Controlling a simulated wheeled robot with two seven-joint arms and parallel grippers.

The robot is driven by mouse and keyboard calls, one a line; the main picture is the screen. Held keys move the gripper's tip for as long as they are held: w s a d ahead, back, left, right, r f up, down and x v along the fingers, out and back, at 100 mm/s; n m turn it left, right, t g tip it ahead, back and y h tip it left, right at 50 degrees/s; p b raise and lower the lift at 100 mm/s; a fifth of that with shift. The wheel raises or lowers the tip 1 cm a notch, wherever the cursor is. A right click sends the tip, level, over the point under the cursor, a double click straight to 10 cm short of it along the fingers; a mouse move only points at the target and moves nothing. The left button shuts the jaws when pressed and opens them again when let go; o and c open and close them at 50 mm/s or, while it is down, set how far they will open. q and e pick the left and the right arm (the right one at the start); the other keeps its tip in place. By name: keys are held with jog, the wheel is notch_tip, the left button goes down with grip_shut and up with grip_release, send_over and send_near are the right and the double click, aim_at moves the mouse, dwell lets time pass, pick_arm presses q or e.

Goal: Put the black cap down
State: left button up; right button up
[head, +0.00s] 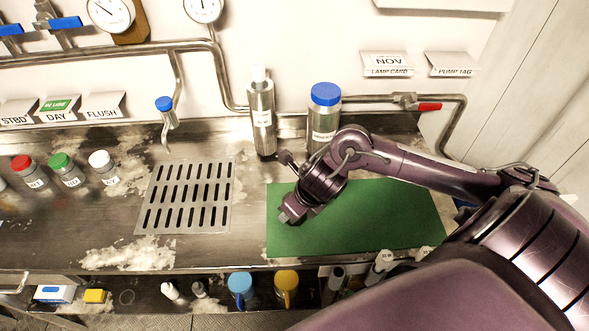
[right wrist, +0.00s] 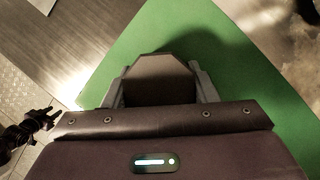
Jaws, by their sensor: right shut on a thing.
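My right gripper (head: 288,214) reaches in from the right and points down over the left part of the green mat (head: 385,215). In the right wrist view its two fingers (right wrist: 161,88) are closed on the sides of a dark, angular-looking thing, which I take to be the black cap (right wrist: 160,75). The green mat (right wrist: 235,50) lies beneath it, with a shadow on it. I cannot tell whether the cap touches the mat. In the head view the cap is not clearly visible.
A slotted drain (head: 189,195) lies left of the mat. A steel cylinder (head: 262,120) and a blue-capped canister (head: 325,105) stand behind. Jars with red (head: 21,162), green (head: 59,160) and white (head: 99,158) caps stand left. The mat's right part is bare.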

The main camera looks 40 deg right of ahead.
jog(key=shift+f, duration=0.15)
jog(key=o, duration=0.9)
jog(key=shift+r, duration=0.45)
jog(key=v, duration=1.1)
jog(key=shift+s+d+r, duration=0.1)
jog(key=shift+s+r, duration=0.1)
jog(key=shift+s, duration=0.1)
